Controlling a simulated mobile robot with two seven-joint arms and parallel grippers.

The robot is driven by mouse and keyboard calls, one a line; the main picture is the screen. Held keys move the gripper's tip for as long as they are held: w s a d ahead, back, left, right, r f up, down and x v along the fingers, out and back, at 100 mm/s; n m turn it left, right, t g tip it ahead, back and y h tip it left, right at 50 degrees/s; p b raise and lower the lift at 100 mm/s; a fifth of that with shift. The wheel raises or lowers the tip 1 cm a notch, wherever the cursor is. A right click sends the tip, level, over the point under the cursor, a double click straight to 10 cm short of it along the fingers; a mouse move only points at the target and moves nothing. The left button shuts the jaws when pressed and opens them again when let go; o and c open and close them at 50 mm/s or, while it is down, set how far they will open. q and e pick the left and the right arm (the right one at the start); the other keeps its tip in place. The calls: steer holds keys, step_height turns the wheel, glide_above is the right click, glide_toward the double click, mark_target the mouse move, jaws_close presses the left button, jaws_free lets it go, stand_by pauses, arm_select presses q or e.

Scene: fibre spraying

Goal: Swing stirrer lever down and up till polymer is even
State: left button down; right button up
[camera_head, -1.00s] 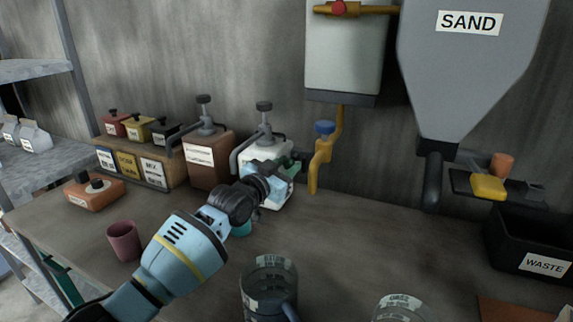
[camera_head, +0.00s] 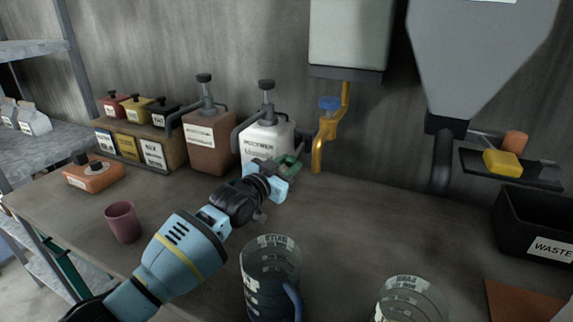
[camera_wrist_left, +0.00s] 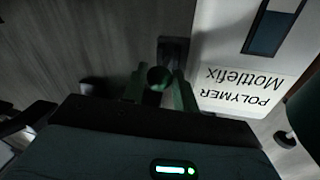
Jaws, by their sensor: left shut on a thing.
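The white polymer container (camera_head: 256,158), with a pump on top, stands on the bench against the wall. Its upside-down "POLYMER Mottlefix" label (camera_wrist_left: 235,98) shows in the left wrist view. A window (camera_wrist_left: 272,32) beside the label shows a dark band and a blue band. My left gripper (camera_head: 288,170) is at the container's front right. In the left wrist view its fingers (camera_wrist_left: 160,90) are shut on the round end of the stirrer lever (camera_wrist_left: 158,77), by a dark block (camera_wrist_left: 172,50). Most of the lever is hidden. My right gripper is not in view.
A brown pump container (camera_head: 208,152) stands left of the polymer. A yellow tap (camera_head: 320,150) hangs to its right. A jug (camera_head: 270,270) and a second clear vessel (camera_head: 410,300) stand in front. A maroon cup (camera_head: 123,222) is at left, a waste bin (camera_head: 535,225) at right.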

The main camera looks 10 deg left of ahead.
arm_select(q)
steer(key=shift+d+f, duration=0.1)
steer(key=shift+f, duration=0.35)
steer(key=c, duration=1.4)
jaws_free()
steer(key=shift+w+r, duration=0.1)
steer(key=shift+r, duration=0.1)
steer(key=shift+p+v, duration=0.55)
steer(key=shift+v, duration=3.3)
